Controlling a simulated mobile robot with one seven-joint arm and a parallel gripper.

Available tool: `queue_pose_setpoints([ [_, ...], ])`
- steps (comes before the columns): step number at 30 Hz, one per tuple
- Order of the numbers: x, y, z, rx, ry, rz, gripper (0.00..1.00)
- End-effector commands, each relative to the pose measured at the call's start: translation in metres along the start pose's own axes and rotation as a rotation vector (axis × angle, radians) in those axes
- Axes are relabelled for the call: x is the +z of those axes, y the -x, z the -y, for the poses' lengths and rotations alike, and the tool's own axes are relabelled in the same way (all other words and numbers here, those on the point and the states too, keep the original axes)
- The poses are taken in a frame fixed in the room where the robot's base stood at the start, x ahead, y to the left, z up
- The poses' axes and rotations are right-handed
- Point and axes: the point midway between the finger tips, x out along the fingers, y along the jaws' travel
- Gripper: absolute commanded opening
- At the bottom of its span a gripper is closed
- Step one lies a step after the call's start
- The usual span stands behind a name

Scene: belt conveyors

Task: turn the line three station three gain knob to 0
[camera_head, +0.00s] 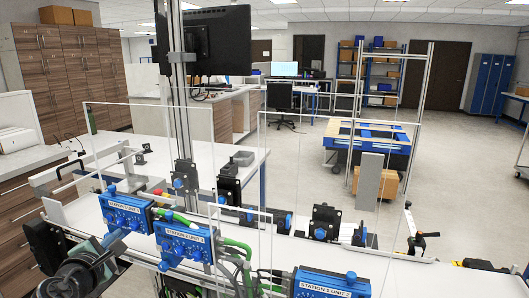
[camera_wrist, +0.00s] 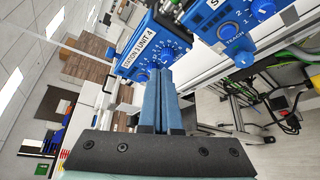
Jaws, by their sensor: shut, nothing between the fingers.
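Several blue control boxes with white labels and dials stand in a row. A left box (camera_head: 128,208) has a label that seems to read STATION 3 UNIT 4; it also shows in the wrist view (camera_wrist: 158,42). A middle box (camera_head: 186,238) and a right box (camera_head: 320,284) carry similar labels. My gripper (camera_wrist: 160,72) is shut and empty, its blue fingers pointing at the lower part of the left box. A blue dial (camera_wrist: 142,76) is close beside the fingertips; contact cannot be told. Which knob is the gain knob, and its setting, cannot be read.
Clear panels (camera_head: 262,190) rise behind the boxes. Green hoses (camera_head: 232,250) run between the boxes. An upright metal post (camera_head: 180,110) carries a black monitor (camera_head: 208,40). A blue-and-wood cart (camera_head: 368,142) stands beyond, with open floor around it.

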Motion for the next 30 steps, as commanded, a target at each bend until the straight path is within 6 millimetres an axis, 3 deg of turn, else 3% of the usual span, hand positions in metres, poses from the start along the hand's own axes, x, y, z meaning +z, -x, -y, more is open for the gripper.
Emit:
queue_pose_setpoints([
  [11, -0.003, 0.005, 0.001, 0.001, 0.0, 0.0, 0.0],
  [23, -0.009, 0.013, 0.019, 0.001, -0.002, -0.002, 0.0],
  [30, 0.003, -0.005, 0.02, 0.0, -0.002, 0.002, 0.0],
])
